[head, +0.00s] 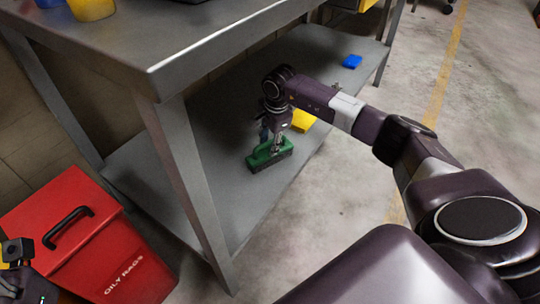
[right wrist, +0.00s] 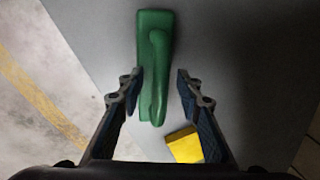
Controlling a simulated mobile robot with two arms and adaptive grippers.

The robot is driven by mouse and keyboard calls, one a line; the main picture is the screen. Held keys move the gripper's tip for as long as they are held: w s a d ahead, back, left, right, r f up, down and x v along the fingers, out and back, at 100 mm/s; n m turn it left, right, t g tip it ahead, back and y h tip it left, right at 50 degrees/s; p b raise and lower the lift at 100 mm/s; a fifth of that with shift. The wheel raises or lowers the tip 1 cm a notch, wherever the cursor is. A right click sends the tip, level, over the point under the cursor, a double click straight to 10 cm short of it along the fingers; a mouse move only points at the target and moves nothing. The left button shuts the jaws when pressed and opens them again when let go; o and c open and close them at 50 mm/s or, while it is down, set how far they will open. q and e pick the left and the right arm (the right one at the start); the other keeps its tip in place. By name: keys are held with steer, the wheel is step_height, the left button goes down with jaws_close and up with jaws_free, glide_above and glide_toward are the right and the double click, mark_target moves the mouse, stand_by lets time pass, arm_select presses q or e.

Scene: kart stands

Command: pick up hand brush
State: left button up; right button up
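The green hand brush (head: 269,154) lies on the lower shelf of the metal table, below my right gripper (head: 272,139). In the right wrist view the hand brush (right wrist: 155,62) shows its handle reaching down between the two fingers of my right gripper (right wrist: 160,80). These fingers are open, one on each side of the handle, with a gap visible on the right side; the left finger is close to the brush's edge. I cannot tell if it touches. Part of my left gripper (head: 20,270) shows at the lower left edge; its fingers are not clear.
The metal table (head: 230,50) has its top above the lower shelf (head: 215,185), and a front leg (head: 190,185) stands left of the brush. A yellow object (head: 303,120) and a blue one (head: 352,61) lie on the shelf. A red oily rags bin (head: 85,240) stands at left.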

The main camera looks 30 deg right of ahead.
jaws_close()
stand_by(0.4)
step_height(320, 180, up, 10)
steer(key=p, duration=0.4)
steer(key=c, duration=0.6)
jaws_free()
steer(key=shift+c, duration=0.2)
jaws_close()
